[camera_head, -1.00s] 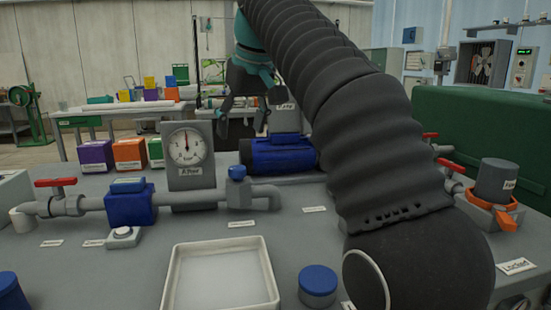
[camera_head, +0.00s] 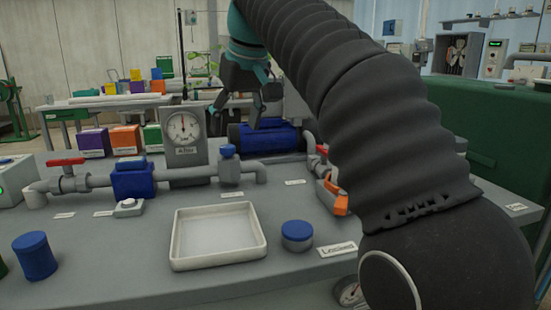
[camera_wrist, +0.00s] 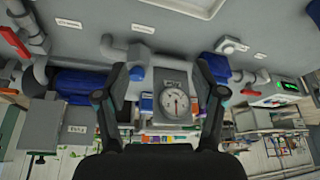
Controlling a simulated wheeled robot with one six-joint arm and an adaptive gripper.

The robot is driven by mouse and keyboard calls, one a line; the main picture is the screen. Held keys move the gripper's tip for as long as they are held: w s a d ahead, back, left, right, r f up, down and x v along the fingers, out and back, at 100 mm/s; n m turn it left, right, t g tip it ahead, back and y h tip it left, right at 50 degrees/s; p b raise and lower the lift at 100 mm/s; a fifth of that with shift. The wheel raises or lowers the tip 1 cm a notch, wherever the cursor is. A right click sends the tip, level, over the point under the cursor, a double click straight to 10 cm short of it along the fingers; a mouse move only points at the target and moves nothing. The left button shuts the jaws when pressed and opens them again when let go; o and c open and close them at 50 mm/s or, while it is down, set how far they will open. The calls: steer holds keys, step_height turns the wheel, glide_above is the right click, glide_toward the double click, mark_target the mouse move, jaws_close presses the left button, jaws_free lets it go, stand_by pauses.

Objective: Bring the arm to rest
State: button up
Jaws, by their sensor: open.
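My gripper (camera_head: 242,106) hangs in the upper middle of the head view, above and behind the pipe line, with its fingers spread and nothing between them. My arm in its black ribbed sleeve runs from there down to the lower right. In the wrist view, which is upside down, my two fingers (camera_wrist: 165,92) stand wide apart. The pressure gauge (camera_wrist: 176,103) shows between them in the background; in the head view the gauge (camera_head: 183,127) stands left of my gripper. I cannot judge the exact gap to the blue pump (camera_head: 262,138) below.
A white tray (camera_head: 177,254) and a blue-capped pot (camera_head: 297,236) sit on the grey bench. Red-handled valves (camera_head: 66,162) and a blue filter body (camera_head: 133,182) line the pipe. A blue cylinder (camera_head: 35,256) stands front left. A green tank (camera_head: 480,120) is at right.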

steer(key=s+d+f+m, duration=0.2)
steer(key=s+d+f, duration=0.3)
steer(key=d, duration=0.4)
steer(key=s+d+f+m+h, duration=0.1)
steer(key=s+d+f, duration=0.3)
steer(key=s+f, duration=0.2)
steer(key=s+d+f+m+t, duration=0.1)
steer(key=s+d+f, duration=0.4)
steer(key=f, duration=0.6)
steer(key=s+d+f+m+h, duration=0.1)
steer(key=s+d+f+m, duration=0.2)
steer(key=s+d+f, duration=0.2)
step_height(320, 180, down, 4)
steer(key=shift+s+r+t+h, duration=0.1)
steer(key=shift+s+t+h, duration=0.25)
steer(key=shift+s, duration=0.8)
